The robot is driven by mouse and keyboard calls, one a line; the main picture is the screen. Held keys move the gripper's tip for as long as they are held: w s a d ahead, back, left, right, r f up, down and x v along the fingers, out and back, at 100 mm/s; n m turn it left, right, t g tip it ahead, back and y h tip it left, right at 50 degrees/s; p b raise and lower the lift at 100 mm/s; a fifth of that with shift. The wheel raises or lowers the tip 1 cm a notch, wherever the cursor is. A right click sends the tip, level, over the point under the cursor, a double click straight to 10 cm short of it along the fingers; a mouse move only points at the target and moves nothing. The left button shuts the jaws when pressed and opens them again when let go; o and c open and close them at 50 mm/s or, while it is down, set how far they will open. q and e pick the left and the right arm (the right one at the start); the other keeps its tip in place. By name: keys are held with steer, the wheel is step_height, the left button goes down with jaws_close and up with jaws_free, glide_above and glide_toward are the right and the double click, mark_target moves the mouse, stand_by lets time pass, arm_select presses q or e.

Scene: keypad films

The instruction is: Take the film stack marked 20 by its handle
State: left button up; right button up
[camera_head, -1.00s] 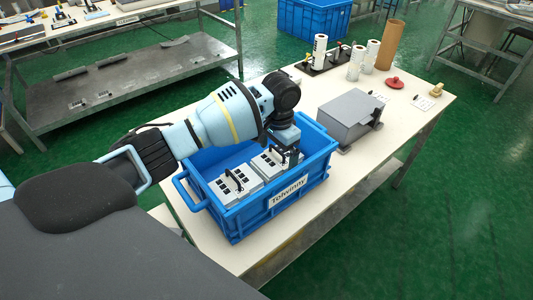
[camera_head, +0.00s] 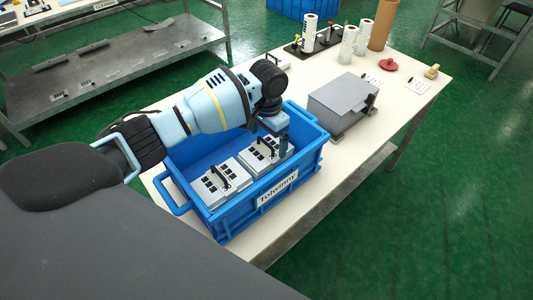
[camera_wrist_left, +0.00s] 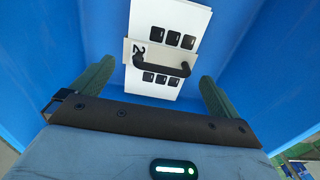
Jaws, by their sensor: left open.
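Two white film stacks with black keys and black arched handles lie in the blue crate (camera_head: 236,214). The near-left stack (camera_head: 213,199) is clear of my gripper. The far-right stack (camera_head: 247,168) is partly hidden by my left gripper (camera_head: 282,146), which reaches down into the crate at its right side. In the left wrist view a stack (camera_wrist_left: 168,16) shows a "2" beside its black handle (camera_wrist_left: 160,68); any further digit cannot be read. My left gripper (camera_wrist_left: 157,72) is open, its green fingers on either side of the handle, not visibly touching it. My right gripper is not in view.
A grey box (camera_head: 342,102) stands on the table (camera_head: 398,106) just right of the crate. White rolls (camera_head: 348,45), a brown tube (camera_head: 383,25) and a red disc (camera_head: 388,64) stand farther back.

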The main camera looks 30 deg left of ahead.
mark_target(266, 150)
arm_select(q)
steer(key=f, duration=0.5)
steer(key=shift+s, duration=0.35)
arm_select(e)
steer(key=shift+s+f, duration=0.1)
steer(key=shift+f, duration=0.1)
arm_select(q)
steer(key=c, duration=0.9)
steer(key=shift+r, duration=0.1)
steer(key=shift+r+p, duration=1)
steer(key=shift+r, duration=7.9)
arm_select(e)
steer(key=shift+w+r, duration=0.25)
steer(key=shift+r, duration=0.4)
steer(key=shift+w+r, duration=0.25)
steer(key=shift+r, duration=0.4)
arm_select(q)
steer(key=shift+s, duration=0.1)
